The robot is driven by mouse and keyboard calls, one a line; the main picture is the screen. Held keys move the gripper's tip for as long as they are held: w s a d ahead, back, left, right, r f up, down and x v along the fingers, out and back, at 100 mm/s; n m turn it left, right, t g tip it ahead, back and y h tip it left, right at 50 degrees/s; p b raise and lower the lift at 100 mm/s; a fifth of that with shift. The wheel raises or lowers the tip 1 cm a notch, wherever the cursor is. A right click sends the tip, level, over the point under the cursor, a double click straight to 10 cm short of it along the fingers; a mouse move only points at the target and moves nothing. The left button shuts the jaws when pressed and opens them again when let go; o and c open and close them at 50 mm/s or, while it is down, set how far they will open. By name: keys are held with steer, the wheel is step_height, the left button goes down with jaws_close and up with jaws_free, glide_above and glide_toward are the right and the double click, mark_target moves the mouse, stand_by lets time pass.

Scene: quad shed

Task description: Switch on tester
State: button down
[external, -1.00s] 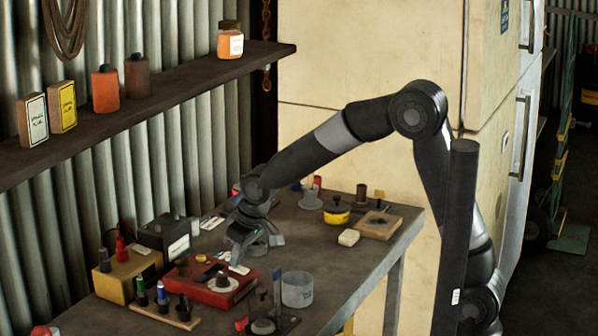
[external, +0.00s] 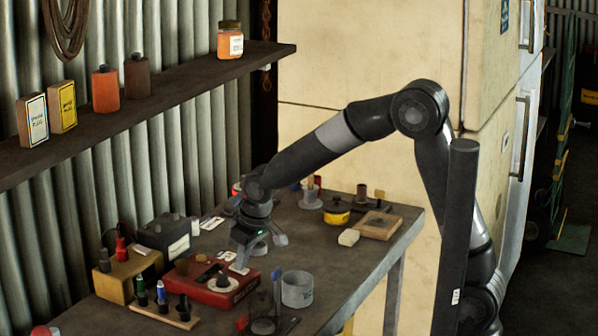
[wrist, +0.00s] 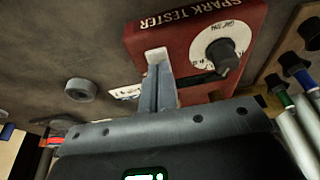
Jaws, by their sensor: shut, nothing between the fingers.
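The spark tester is a red box (external: 218,291) on the workbench, and in the wrist view it shows as a red case (wrist: 185,32) lettered SPARK TESTER. A white round dial (wrist: 218,45) with a dark knob (wrist: 223,55) is on its face; the knob also shows in the external view (external: 222,281). My gripper (external: 240,266) points down at the tester's right end. In the wrist view its fingers (wrist: 156,65) are shut and empty, over the case and left of the dial. They partly hide a dark bar and a white label. I cannot tell whether they touch the case.
A black battery-like box (external: 163,236) and a tan box (external: 125,280) stand left of and behind the tester. A wooden rack (external: 165,312) with small bottles is in front. A grey cup (external: 297,290) stands to the right. Free bench lies beyond the cup.

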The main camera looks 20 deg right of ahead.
steer(key=v, duration=1.4)
steer(key=shift+w+a+r, duration=0.2)
steer(key=shift+w+a, duration=0.3)
steer(key=shift+w, duration=0.05)
steer(key=shift+f, duration=0.15)
steer(key=x, duration=1.3)
steer(key=shift+f, duration=0.35)
steer(key=shift+w, duration=0.1)
